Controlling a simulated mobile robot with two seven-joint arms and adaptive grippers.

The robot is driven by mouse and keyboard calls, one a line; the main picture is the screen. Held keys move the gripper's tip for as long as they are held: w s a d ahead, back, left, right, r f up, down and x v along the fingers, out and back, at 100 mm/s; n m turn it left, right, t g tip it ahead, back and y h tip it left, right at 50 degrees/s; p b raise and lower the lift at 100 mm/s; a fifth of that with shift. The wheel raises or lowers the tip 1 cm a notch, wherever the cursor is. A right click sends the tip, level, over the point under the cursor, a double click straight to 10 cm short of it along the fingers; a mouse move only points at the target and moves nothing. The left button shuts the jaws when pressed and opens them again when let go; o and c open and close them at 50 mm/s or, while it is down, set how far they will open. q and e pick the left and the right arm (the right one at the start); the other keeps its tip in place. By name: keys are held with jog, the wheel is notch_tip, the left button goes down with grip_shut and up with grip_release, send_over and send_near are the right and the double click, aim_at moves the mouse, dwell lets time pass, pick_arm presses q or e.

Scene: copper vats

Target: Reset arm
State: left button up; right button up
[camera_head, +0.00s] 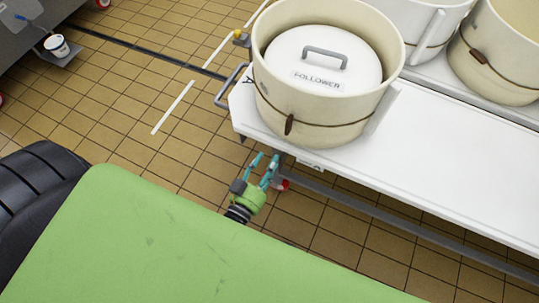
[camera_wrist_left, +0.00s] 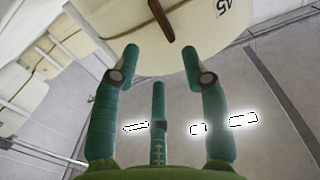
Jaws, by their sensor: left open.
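My left gripper (camera_head: 264,169) is open and empty, low beside the near left corner of the white cart in the head view. In the left wrist view its teal fingers (camera_wrist_left: 168,70) are spread, with nothing between them. Above it in the head view stands a cream vat (camera_head: 325,122) with a brown strap. A white lid marked FOLLOWER (camera_head: 300,55) with a grey handle lies inside it. In the left wrist view a cream vat (camera_wrist_left: 205,35) shows above the fingers. My right gripper is not in view.
The white cart (camera_head: 450,140) carries more cream vats (camera_head: 500,70) at the back right. Its grey handle (camera_head: 225,90) sticks out at the left end.

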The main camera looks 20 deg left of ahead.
pick_arm(q)
jog(key=shift+f, duration=0.1)
dwell(0.3)
jog(key=s+f+m+g, duration=0.1)
jog(key=s+f+g, duration=0.35)
jog(key=f, duration=0.55)
jog(key=s+f+g, duration=0.4)
jog(key=s+f, duration=0.1)
jog(key=f, duration=0.6)
jog(key=s+a+f+g, duration=0.4)
jog(key=s+f, duration=0.1)
jog(key=s, duration=0.4)
jog(key=s+a+f+g+y, duration=0.1)
jog(key=s+a+f+g, duration=0.2)
jog(key=s, duration=0.6)
notch_tip(320, 180, down, 2)
jog(key=shift+s+a+f+g+p, duration=0.2)
jog(key=shift+s+a+g+p, duration=0.15)
jog(key=shift+g, duration=0.3)
